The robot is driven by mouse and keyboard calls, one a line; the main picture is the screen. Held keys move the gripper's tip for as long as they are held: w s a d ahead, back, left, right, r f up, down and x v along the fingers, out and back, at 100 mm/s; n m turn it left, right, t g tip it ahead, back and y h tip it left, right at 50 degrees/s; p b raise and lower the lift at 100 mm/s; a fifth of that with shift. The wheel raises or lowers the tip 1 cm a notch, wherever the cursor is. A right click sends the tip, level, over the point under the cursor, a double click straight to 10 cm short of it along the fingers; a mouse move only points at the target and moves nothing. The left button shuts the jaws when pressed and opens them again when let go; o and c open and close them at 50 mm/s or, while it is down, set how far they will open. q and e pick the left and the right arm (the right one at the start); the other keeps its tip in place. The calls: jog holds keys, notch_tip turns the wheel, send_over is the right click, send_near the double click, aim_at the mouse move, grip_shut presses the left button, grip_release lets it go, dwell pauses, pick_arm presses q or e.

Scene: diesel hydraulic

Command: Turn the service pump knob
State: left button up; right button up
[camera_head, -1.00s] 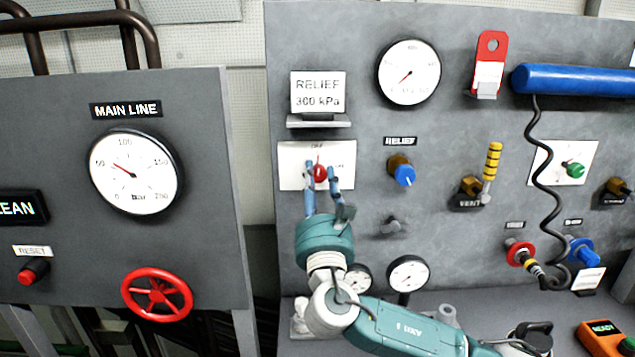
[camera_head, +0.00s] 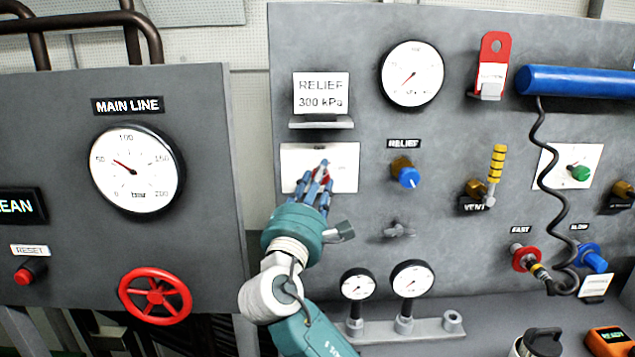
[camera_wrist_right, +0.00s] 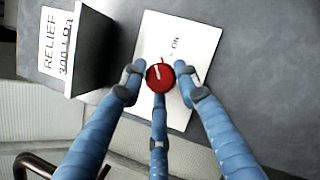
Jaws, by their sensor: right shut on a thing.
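The red knob (camera_wrist_right: 160,77) sits on a white plate (camera_wrist_right: 203,45) marked "ON". In the head view the plate (camera_head: 345,160) is on the grey panel below the "RELIEF 300 kPa" card, and the red knob (camera_head: 321,174) is mostly hidden by my fingers. My right gripper (camera_head: 318,185) has its blue fingers closed around the knob, and in the right wrist view the gripper (camera_wrist_right: 160,75) has fingertips on several sides of it. The knob's white pointer line points up and slightly left in the wrist view. My left gripper is not in view.
A small shelf (camera_head: 321,122) juts out just above the plate. A blue relief knob (camera_head: 408,178) is to the right. Two small gauges (camera_head: 411,279) stand below. A red handwheel (camera_head: 155,295) is on the left panel.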

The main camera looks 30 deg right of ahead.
jog(key=shift+m+g+p, duration=0.3)
jog(key=shift+m+g, duration=0.45)
jog(key=shift+m, duration=1)
jog(key=shift+m+g+p, duration=0.25)
jog(key=shift+m+g, duration=0.5)
jog(key=shift+m, duration=1)
jog(key=shift+f+y, duration=0.15)
jog(key=shift+y, duration=0.15)
jog(key=o, duration=1.1)
jog(key=shift+s, duration=0.1)
jog(key=shift+d, duration=0.1)
jog(key=shift+r, duration=0.2)
